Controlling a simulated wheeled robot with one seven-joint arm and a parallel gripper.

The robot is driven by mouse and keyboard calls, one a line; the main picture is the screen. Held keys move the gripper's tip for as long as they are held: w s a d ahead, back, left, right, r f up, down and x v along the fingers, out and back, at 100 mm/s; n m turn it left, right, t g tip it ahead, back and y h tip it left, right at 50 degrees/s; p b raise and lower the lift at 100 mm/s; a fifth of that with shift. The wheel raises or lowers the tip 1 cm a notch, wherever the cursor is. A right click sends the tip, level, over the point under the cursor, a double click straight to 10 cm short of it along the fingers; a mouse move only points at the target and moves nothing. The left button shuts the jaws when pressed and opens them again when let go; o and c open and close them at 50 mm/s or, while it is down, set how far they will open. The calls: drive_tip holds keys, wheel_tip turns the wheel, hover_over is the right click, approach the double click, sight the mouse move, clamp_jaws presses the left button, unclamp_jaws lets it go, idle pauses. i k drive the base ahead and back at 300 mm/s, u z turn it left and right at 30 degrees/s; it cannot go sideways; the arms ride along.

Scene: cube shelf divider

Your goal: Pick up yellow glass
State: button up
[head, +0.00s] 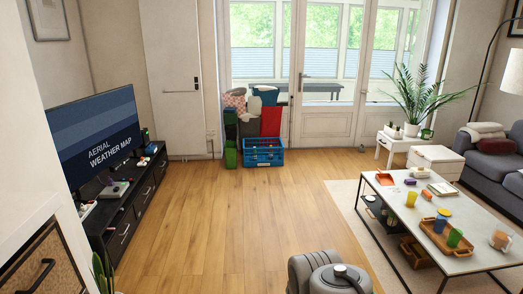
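A small yellow glass (411,199) stands upright on the coffee table (478,211) at the right, near the table's left end. A green glass (455,237) stands closer to me, on an orange-brown tray (430,229). A small blue item (440,224) is beside the green glass, too small to tell apart clearly. My gripper is not in view; only a grey part of my own body shows at the bottom middle.
The wooden floor (215,217) is open between the coffee table and the black TV bench (128,206) on the left. A grey sofa (490,163) and white side tables (436,160) stand beyond the coffee table. A blue crate (263,153) sits by the glass doors.

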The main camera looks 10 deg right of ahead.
sight(412, 197)
drive_tip(key=z, duration=0.4)
drive_tip(key=i, duration=2.5)
drive_tip(key=z, duration=0.95)
drive_tip(key=i, duration=2.5)
drive_tip(key=z, duration=0.75)
drive_tip(key=i, duration=0.55)
